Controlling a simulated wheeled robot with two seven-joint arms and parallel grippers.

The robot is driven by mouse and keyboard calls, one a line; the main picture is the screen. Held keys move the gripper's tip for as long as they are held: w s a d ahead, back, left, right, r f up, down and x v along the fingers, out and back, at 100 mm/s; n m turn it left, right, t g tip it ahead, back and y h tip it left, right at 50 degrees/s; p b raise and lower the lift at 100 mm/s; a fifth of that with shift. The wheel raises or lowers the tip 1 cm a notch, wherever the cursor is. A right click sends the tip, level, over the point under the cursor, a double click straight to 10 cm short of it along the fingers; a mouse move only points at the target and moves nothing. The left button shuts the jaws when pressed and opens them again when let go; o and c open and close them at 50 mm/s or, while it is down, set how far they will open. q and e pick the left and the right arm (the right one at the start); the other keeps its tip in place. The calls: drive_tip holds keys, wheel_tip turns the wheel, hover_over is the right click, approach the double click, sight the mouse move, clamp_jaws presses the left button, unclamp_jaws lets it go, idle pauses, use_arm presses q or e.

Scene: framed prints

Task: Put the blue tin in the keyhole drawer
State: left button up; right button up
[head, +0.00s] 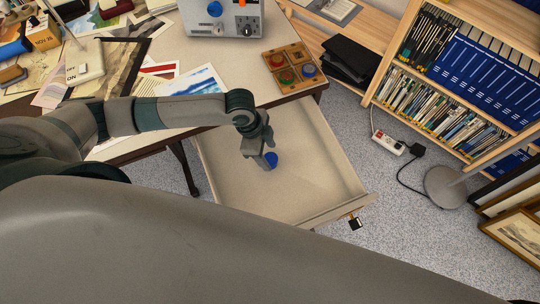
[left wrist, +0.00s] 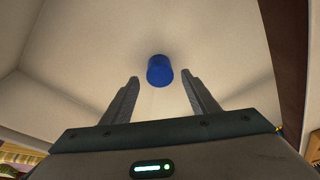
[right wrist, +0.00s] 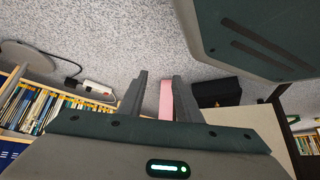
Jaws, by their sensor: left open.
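The blue tin (head: 271,160) stands on the floor of the pulled-out pale drawer (head: 325,165). My left gripper (head: 265,158) is over the drawer, close to the tin. In the left wrist view the tin (left wrist: 160,70) shows centred just beyond the open fingers (left wrist: 160,85), with nothing between them.
The desk (head: 235,65) above the drawer holds a grey device (head: 222,18), a wooden tray with coloured pieces (head: 288,68) and prints. A bookcase (head: 455,75), a power strip (head: 388,142), a round grey base (head: 446,187) and framed pictures (head: 520,240) are at right. Carpet lies between.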

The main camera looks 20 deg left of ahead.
use_arm(q)
drive_tip(key=v, duration=0.8)
drive_tip(key=shift+r, duration=0.25)
use_arm(e)
drive_tip(key=shift+w+a+r, duration=0.3)
drive_tip(key=shift+w+a, duration=0.05)
drive_tip(key=shift+w, duration=0.2)
